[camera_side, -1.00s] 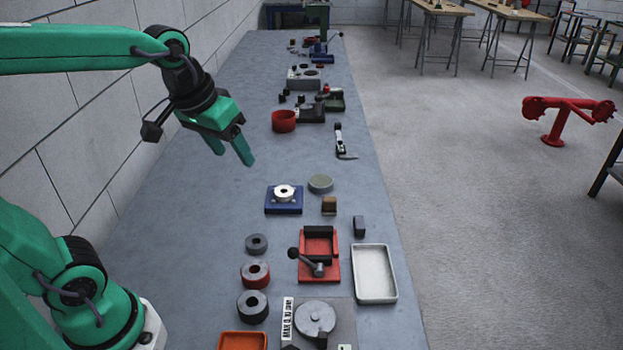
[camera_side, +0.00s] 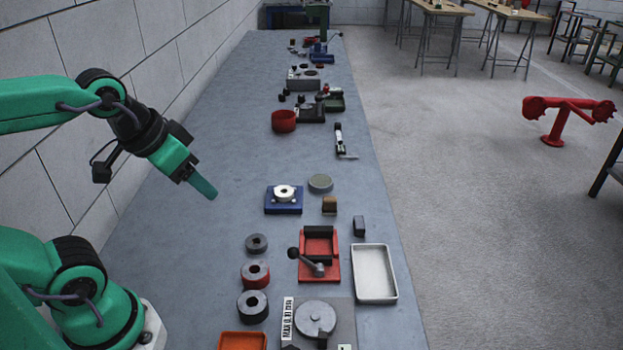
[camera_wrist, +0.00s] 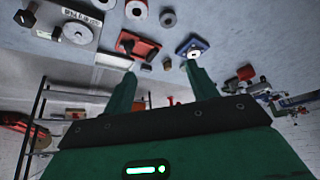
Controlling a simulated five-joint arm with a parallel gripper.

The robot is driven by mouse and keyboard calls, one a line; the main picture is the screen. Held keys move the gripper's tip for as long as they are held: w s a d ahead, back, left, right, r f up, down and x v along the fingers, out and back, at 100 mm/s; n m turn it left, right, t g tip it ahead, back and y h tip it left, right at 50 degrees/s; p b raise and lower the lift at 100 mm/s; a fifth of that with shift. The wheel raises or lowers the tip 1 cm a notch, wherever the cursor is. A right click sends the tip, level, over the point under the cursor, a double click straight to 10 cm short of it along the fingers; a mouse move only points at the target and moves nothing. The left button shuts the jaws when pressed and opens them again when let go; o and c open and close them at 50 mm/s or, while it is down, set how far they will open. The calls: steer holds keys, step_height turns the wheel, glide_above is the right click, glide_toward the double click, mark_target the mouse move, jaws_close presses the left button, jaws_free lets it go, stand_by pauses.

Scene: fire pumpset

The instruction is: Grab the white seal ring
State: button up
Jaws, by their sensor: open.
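The white seal ring (camera_side: 285,191) sits on a square blue block (camera_side: 284,208) near the middle of the bench. It also shows in the wrist view (camera_wrist: 194,53), just above one fingertip. My gripper (camera_side: 206,188) is in the air to the left of the ring, clear of the bench and apart from the ring. In the wrist view its two green fingers (camera_wrist: 158,75) are spread with nothing between them. In the side view the fingers overlap, so the gap does not show there.
A round grey-green disc (camera_side: 320,183) and a brown block (camera_side: 329,205) stand close right of the blue block. Grey and red rings (camera_side: 256,273), a red clamp fixture (camera_side: 319,265) and a white tray (camera_side: 375,274) lie nearer the camera. Bare bench lies left of the ring.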

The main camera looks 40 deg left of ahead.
stand_by(0.3)
steer(key=shift+o, duration=1.4)
